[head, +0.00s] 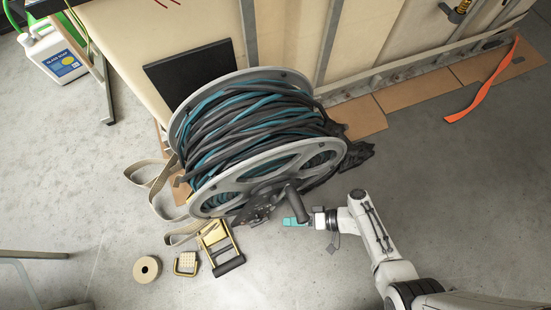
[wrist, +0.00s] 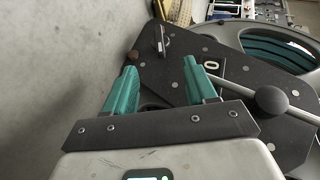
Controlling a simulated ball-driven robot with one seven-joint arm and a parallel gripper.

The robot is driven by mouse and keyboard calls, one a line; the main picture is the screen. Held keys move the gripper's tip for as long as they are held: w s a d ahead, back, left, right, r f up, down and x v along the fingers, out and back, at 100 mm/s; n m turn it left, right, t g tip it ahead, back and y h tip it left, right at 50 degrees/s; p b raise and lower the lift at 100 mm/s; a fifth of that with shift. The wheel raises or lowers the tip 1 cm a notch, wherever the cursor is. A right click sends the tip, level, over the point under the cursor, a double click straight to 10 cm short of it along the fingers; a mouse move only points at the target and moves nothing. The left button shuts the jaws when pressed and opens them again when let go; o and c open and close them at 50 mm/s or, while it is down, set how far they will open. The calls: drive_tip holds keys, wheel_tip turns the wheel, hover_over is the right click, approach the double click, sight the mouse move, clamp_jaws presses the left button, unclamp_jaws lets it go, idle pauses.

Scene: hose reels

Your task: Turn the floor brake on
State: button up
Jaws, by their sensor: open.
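A large hose reel (head: 245,187) with grey flanges and dark and teal hose stands on the floor in the head view. A dark plate (wrist: 178,78) on its near side fills much of the wrist view. I cannot tell for sure which part is the floor brake. My gripper (wrist: 160,68) is open and empty, its teal fingers in front of the plate. In the head view, my gripper (head: 294,221) is beside the reel's near flange and dark crank handle (head: 296,203).
A yellow ratchet buckle (head: 214,240) with beige strap and a tape roll (head: 147,269) lie left of the reel. A white jug (head: 52,55) stands far left. Cardboard (head: 420,90) and an orange strip (head: 486,88) lie along the wall. Floor at right is clear.

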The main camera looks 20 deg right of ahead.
sight(264, 221)
drive_tip(key=b+x, duration=0.3)
drive_tip(key=x, duration=0.7)
drive_tip(key=shift+w+a+f, duration=0.15)
drive_tip(key=shift+w+a, duration=0.05)
drive_tip(key=shift+a, duration=0.05)
drive_tip(key=c, duration=0.9)
drive_tip(key=shift+c, duration=0.3)
drive_tip(key=shift+f, duration=0.1)
